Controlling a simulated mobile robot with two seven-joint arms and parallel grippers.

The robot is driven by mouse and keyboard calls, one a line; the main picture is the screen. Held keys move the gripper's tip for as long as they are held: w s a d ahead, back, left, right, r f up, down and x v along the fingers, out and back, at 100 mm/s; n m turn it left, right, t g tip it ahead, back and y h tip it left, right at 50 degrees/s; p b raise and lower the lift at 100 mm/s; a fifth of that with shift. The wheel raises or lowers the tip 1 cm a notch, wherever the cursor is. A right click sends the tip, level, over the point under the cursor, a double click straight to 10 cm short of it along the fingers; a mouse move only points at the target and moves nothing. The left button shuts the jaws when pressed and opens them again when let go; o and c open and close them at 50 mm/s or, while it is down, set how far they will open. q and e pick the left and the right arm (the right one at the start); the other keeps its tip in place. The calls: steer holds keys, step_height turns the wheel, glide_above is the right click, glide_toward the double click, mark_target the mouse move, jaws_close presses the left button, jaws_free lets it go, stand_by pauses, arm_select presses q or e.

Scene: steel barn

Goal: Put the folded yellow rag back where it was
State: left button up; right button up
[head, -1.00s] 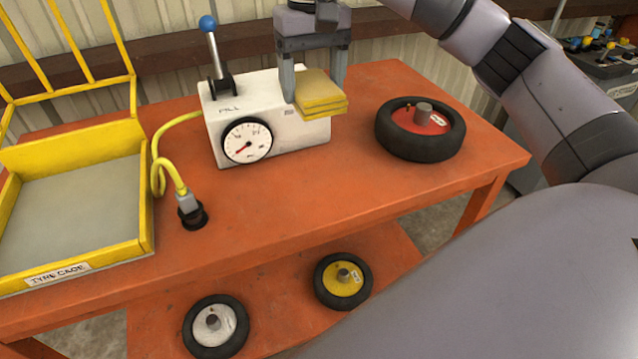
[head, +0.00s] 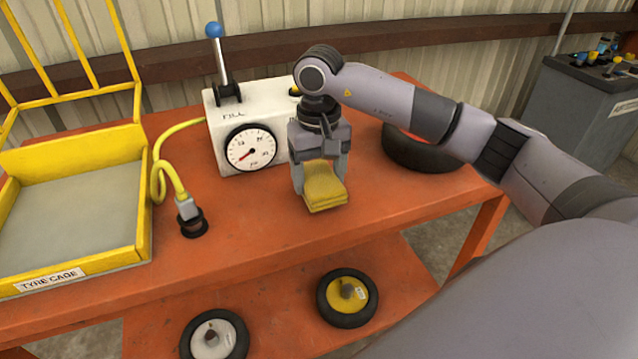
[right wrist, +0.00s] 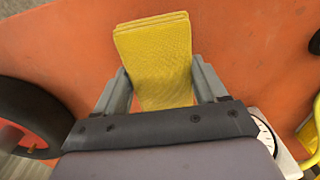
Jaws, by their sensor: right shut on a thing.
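The folded yellow rag (head: 324,187) is between the fingers of my right gripper (head: 320,178), which is shut on it, in front of the white gauge box (head: 222,127). The rag also shows in the right wrist view (right wrist: 155,60), between the two grey fingers (right wrist: 160,88), with its folded end sticking out past them over the orange bench top. Whether the rag touches the bench top (head: 255,205) I cannot tell. My left gripper is not in view.
The box has a blue-knobbed lever (head: 213,30) and a dial. A yellow hose (head: 158,165) runs to a black socket (head: 193,226). The yellow tyre cage (head: 145,205) stands at left. A tyre (head: 410,155) is partly behind my arm. Two wheels lie on the lower shelf (head: 270,295). The bench's front middle is clear.

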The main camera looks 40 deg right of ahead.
step_height(320, 180, down, 2)
steer(key=shift+f, duration=0.15)
steer(key=shift+f, duration=0.2)
steer(key=o, duration=1)
steer(key=shift+r, duration=0.1)
